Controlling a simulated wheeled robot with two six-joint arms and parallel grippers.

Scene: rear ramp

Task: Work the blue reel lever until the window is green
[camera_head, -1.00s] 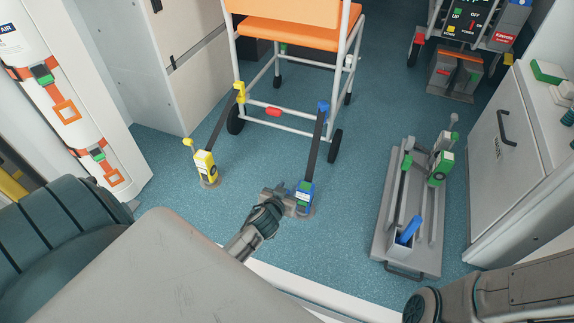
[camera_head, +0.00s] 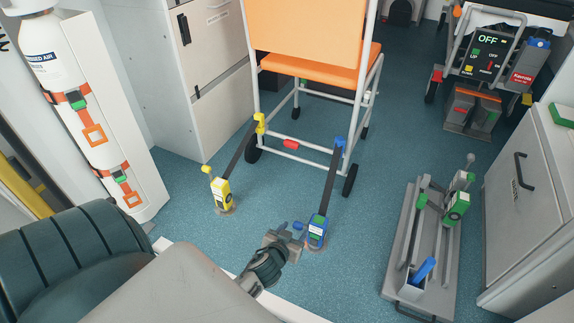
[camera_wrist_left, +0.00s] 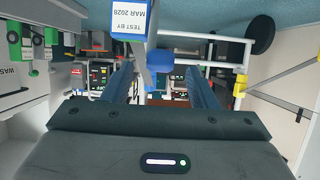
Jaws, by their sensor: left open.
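The blue reel (camera_head: 317,231) stands on the floor behind the chair, with a dark strap running up to a blue hook (camera_head: 340,142) on the chair frame. Its blue lever knob (camera_head: 298,226) sticks out to the left. My left gripper (camera_head: 291,235) is open at the reel's left side, close to the knob. In the left wrist view, the blue knob (camera_wrist_left: 186,60) shows between the spread fingers, and the reel's label (camera_wrist_left: 131,17) is at the top. Contact cannot be told. The window's colour is too small to tell. My right gripper is out of view.
A yellow reel (camera_head: 220,194) with its own strap stands to the left. The orange wheelchair (camera_head: 310,65) is ahead. A grey floor rack (camera_head: 398,270) with green and blue parts lies to the right, beside a grey cabinet (camera_head: 530,200). The floor between is clear.

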